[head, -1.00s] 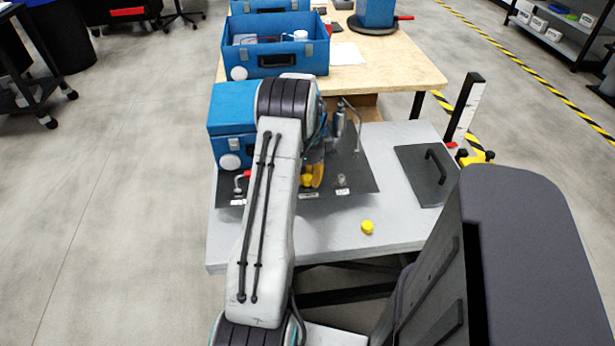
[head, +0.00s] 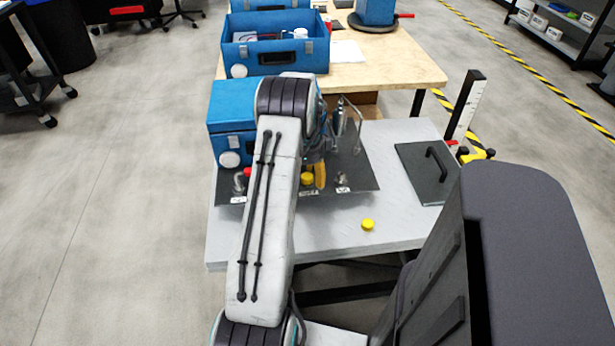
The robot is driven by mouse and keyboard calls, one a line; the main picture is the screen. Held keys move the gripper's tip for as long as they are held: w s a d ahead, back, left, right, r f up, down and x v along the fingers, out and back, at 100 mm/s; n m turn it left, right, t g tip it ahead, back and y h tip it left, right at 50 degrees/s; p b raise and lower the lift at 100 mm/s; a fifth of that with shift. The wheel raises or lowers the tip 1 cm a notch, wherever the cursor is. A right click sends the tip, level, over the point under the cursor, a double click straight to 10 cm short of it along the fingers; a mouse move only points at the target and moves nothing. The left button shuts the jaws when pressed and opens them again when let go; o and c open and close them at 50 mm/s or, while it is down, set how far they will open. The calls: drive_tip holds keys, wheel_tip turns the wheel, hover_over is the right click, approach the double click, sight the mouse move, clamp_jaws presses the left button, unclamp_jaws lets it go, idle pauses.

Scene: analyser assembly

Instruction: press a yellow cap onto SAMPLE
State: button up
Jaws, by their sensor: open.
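A black plate (head: 367,176) on the grey bench carries a row of labelled metal fittings. A yellow cap (head: 307,179) sits at the middle fitting, above a small white label that is too small to read for certain. A bare metal fitting (head: 342,179) stands to its right, and another metal fitting (head: 239,183) to its left. A second yellow cap (head: 367,225) lies loose on the bench near the front edge.
A blue case (head: 228,118) stands behind the plate on the left. A bent metal tube (head: 357,125) rises behind the fittings. A dark panel with a handle (head: 420,176) lies at the right. The bench front (head: 335,235) is mostly clear.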

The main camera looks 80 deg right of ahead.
wheel_tip(320, 180, up, 12)
idle(0.6)
drive_tip(key=shift+f, duration=0.1)
idle(0.4)
